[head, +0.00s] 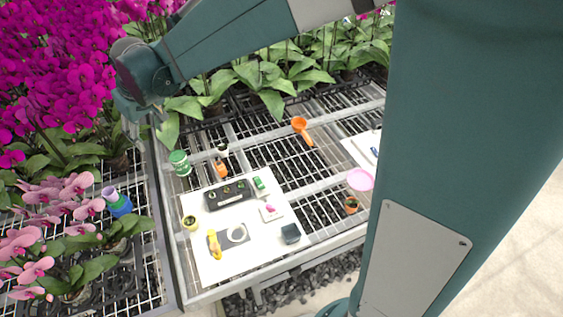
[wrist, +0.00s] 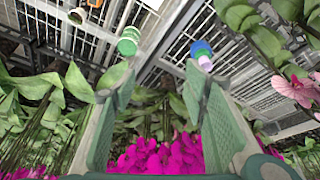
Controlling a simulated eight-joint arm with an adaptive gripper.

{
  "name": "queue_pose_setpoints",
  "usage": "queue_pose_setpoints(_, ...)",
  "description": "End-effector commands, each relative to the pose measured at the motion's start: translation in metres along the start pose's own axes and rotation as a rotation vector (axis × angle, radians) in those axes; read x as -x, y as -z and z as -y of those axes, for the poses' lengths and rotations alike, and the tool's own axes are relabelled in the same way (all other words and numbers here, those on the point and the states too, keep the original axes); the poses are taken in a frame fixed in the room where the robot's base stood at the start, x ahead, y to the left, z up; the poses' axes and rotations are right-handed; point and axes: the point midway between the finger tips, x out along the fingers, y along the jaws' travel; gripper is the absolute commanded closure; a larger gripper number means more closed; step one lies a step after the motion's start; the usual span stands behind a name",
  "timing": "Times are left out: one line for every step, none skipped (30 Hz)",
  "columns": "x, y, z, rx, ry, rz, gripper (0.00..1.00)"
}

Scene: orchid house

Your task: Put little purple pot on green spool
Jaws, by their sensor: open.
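The little purple pot (head: 109,193) is at the left, against a blue piece with a green edge (head: 121,207); I cannot tell if it rests on it. In the wrist view the purple pot (wrist: 205,63) shows just beyond the right fingertip, below the blue piece (wrist: 200,47). The green spool (head: 179,162), green with white, stands on the mesh bench right of them; it also shows in the wrist view (wrist: 128,41), beyond the left fingertip. My gripper (wrist: 157,80) is open and empty, high above the bench, apart from both; in the head view it is partly hidden.
Pink orchids (head: 45,205) crowd around the purple pot, and tall magenta orchids (head: 60,70) stand behind. A white board (head: 210,266) holds a dark tray (head: 228,194) and small items. An orange bottle (head: 221,168) stands near the spool. An orange scoop (head: 303,130) lies farther right.

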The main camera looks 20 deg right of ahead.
Motion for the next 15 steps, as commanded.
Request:
queue_pose_setpoints(0.01, -0.009, -0.008, -0.013, -0.006, -0.005, 0.56)
queue_pose_setpoints(0.015, -0.014, -0.012, -0.021, -0.009, -0.009, 0.56)
queue_pose_setpoints(0.022, -0.02, -0.017, -0.03, -0.013, -0.013, 0.56)
queue_pose_setpoints(0.027, -0.025, -0.02, -0.038, -0.017, -0.016, 0.56)
queue_pose_setpoints(0.033, -0.03, -0.024, -0.046, -0.02, -0.019, 0.56)
queue_pose_setpoints(0.039, -0.036, -0.029, -0.056, -0.024, -0.024, 0.56)
queue_pose_setpoints(0.044, -0.041, -0.033, -0.063, -0.028, -0.027, 0.56)
queue_pose_setpoints(0.049, -0.046, -0.036, -0.07, -0.031, -0.031, 0.56)
queue_pose_setpoints(0.055, -0.053, -0.04, -0.08, -0.035, -0.036, 0.56)
queue_pose_setpoints(0.06, -0.058, -0.044, -0.088, -0.039, -0.039, 0.56)
queue_pose_setpoints(0.065, -0.064, -0.047, -0.095, -0.042, -0.042, 0.56)
queue_pose_setpoints(0.07, -0.07, -0.051, -0.104, -0.046, -0.046, 0.56)
queue_pose_setpoints(0.075, -0.076, -0.054, -0.111, -0.05, -0.049, 0.56)
queue_pose_setpoints(0.079, -0.081, -0.057, -0.118, -0.053, -0.053, 0.56)
queue_pose_setpoints(0.085, -0.088, -0.061, -0.128, -0.058, -0.058, 0.56)
